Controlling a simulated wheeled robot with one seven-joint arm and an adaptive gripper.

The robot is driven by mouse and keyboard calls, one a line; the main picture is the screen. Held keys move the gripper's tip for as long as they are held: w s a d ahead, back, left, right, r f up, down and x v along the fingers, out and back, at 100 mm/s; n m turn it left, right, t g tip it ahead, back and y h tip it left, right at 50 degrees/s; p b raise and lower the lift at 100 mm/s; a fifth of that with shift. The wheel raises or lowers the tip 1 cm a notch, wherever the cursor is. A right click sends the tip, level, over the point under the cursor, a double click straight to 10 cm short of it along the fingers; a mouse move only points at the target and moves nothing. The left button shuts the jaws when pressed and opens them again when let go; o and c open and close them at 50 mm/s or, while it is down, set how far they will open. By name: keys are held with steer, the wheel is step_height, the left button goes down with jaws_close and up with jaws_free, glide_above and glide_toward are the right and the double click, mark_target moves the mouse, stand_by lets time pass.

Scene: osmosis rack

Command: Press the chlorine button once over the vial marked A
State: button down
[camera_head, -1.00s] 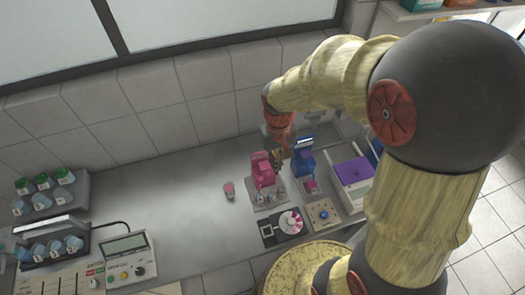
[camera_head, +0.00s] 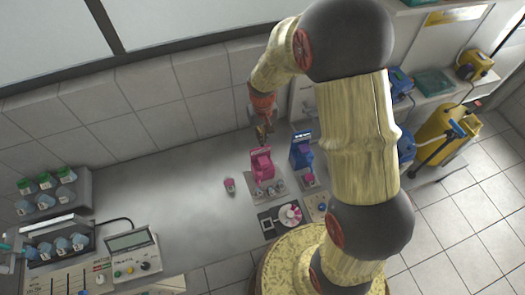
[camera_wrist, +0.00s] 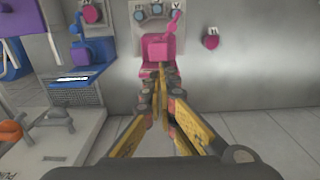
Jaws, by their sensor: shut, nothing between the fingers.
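A pink dispenser (camera_head: 262,163) stands on a grey plate on the bench; it also shows in the wrist view (camera_wrist: 158,47). Several small vials (camera_head: 269,189) sit in a row at its front, and they show at the top of the wrist view (camera_wrist: 156,10). Their letters are too small or turned to read surely, so I cannot tell which is A. No label reading chlorine is legible. My gripper (camera_head: 263,138) is shut and empty at the back of the pink dispenser. In the wrist view its fingertips (camera_wrist: 161,68) overlap the dispenser's near edge; contact is unclear.
A blue dispenser (camera_head: 302,150) stands just right of the pink one. A loose pink-topped vial (camera_head: 230,185) stands to the left. A dark plate with a round white dial (camera_head: 290,215) lies in front. The left bench has a meter (camera_head: 132,250) and vial racks.

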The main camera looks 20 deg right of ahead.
mark_target(263, 161)
step_height(263, 161, down, 14)
steer(key=p, duration=0.2)
steer(key=shift+s+r+p, duration=0.1)
steer(key=shift+r+p, duration=0.05)
steer(key=shift+p, duration=0.15)
stand_by(0.3)
steer(key=shift+f+b, duration=0.95)
steer(key=shift+b, duration=0.15)
steer(key=shift+r, duration=0.4)
step_height(263, 161, up, 13)
steer(key=shift+r, duration=0.2)
